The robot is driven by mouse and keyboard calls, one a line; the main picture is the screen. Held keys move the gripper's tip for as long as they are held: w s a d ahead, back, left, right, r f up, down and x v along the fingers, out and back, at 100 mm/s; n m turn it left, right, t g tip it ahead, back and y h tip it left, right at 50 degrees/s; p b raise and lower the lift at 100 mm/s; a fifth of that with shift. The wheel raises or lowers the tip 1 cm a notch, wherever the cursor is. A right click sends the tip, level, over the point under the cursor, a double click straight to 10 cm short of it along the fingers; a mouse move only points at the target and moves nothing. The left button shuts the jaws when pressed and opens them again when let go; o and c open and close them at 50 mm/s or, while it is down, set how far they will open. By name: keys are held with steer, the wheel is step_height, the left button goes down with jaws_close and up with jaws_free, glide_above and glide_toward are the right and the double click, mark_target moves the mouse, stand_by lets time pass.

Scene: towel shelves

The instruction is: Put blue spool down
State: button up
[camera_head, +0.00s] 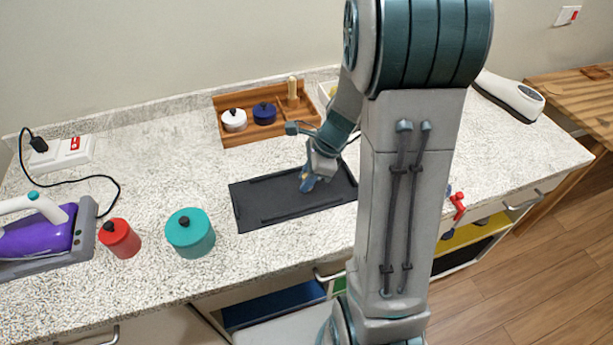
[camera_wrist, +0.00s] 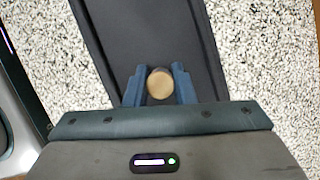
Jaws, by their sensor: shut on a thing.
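My gripper (camera_head: 308,182) is over the black tray (camera_head: 262,214) on the counter. In the wrist view, my gripper (camera_wrist: 158,88) is shut on the blue spool (camera_wrist: 160,83), seen end-on as a round tan end between the two blue fingers. The spool's side is hidden in that view. In the head view, the spool is too small to tell clearly from the fingertips. Black tray surface shows around the fingers in the wrist view (camera_wrist: 150,35). I cannot tell whether the spool touches the tray.
A wooden box (camera_head: 236,134) behind holds a white pot (camera_head: 234,121), a dark blue pot (camera_head: 265,114) and a wooden peg (camera_head: 292,92). A teal pot (camera_head: 190,234), red pot (camera_head: 120,240) and purple iron (camera_head: 38,236) stand left. The counter between box and tray is clear.

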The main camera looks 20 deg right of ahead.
steer(key=shift+f, duration=0.2)
steer(key=o, duration=1)
steer(key=shift+c, duration=0.2)
steer(key=shift+r, duration=0.15)
steer(key=shift+r, duration=0.25)
steer(key=v, duration=1.1)
steer(key=s+a+r+n+t+h, duration=0.1)
steer(key=s+a+r+n+h, duration=0.1)
steer(key=s+n, duration=0.4)
steer(key=s+a+r+n+h, duration=0.1)
steer(key=s+a+n, duration=0.3)
steer(key=n, duration=1.1)
steer(key=s+h, duration=0.1)
steer(key=s, duration=0.2)
steer(key=shift+s+a+r+t+p, duration=0.2)
steer(key=shift+a+r+t+p, duration=0.1)
steer(key=shift+a+r+t, duration=0.1)
